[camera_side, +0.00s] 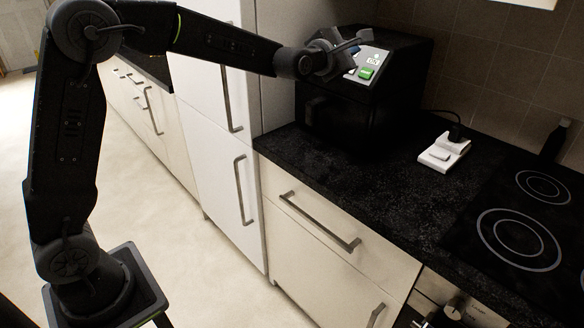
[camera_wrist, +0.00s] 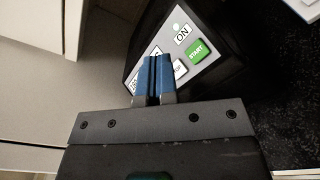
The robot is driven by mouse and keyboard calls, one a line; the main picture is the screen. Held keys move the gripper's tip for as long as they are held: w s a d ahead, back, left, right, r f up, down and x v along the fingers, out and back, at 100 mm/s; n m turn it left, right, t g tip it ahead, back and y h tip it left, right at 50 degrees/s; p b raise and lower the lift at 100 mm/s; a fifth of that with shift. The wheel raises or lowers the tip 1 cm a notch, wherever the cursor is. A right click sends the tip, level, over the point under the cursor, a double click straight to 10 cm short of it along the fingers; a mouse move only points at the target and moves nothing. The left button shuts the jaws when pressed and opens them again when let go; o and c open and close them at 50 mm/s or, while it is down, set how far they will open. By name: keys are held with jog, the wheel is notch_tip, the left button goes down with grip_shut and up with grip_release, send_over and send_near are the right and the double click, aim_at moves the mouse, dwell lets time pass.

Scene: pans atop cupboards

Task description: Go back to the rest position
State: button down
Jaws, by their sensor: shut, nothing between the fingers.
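My gripper (camera_side: 362,40) is at the end of the outstretched arm, in front of the control panel of a black box-shaped appliance (camera_side: 345,108). In the wrist view its two blue fingers (camera_wrist: 153,76) are shut together with nothing between them. The fingers overlap part of the grey panel (camera_wrist: 184,34) in that view. The panel has a green START button (camera_wrist: 199,50) and a white ON label (camera_wrist: 183,34). The green button (camera_side: 367,73) also shows just below my gripper in the side view. I cannot tell whether the fingers touch the panel.
The appliance stands on a black speckled counter (camera_side: 370,185). A white device (camera_side: 443,152) with a black cable lies to its right, beside a black cooktop (camera_side: 520,235). A tall white cupboard (camera_side: 215,120) is behind the arm. The pale floor (camera_side: 160,200) is open.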

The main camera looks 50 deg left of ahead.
jog(key=s+f+m+g, duration=0.3)
jog(key=s+m, duration=0.6)
jog(key=s, duration=0.4)
jog(key=s+d+f+m+g, duration=0.1)
jog(key=s+f+m+g, duration=0.3)
jog(key=s+m, duration=0.5)
jog(key=s+f+m+g+h, duration=0.1)
jog(key=s+f+m+g, duration=0.2)
jog(key=s+m, duration=0.6)
jog(key=s+g, duration=0.2)
jog(key=s, duration=0.8)
jog(key=shift+d+f, duration=0.3)
